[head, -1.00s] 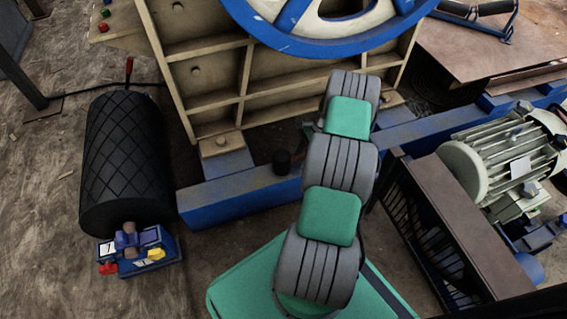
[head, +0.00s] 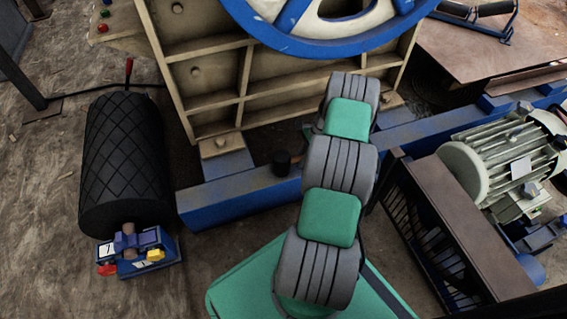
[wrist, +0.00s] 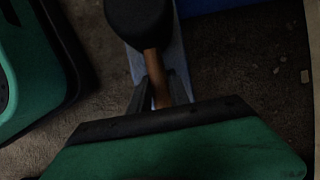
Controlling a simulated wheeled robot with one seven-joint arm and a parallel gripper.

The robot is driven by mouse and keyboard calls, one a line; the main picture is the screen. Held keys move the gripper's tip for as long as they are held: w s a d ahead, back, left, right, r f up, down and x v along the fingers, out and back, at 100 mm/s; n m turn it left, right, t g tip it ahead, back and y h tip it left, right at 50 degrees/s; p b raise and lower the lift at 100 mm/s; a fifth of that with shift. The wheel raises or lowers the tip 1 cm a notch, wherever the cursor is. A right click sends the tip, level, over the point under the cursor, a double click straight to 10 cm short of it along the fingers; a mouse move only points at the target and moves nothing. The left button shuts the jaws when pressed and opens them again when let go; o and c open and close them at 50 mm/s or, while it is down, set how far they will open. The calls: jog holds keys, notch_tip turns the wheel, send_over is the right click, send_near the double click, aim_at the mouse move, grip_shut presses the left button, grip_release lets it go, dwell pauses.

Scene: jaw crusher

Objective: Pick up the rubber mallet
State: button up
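The rubber mallet has a black head (head: 282,163) and shows left of my arm in the head view, above the blue beam, with a bit of brown handle (head: 297,158) beside it. In the wrist view its black head (wrist: 140,22) is at the top, and its brown handle (wrist: 155,68) runs down between the fingers. My gripper (wrist: 160,92) has a dark finger on each side of the handle and looks shut on it. In the head view my arm hides the gripper.
The blue beam (head: 235,198) crosses under the tan crusher body (head: 215,85) with its blue flywheel (head: 335,35). A motor (head: 505,160) and brown guard (head: 450,225) stand right.

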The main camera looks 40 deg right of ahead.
grip_shut()
dwell(0.8)
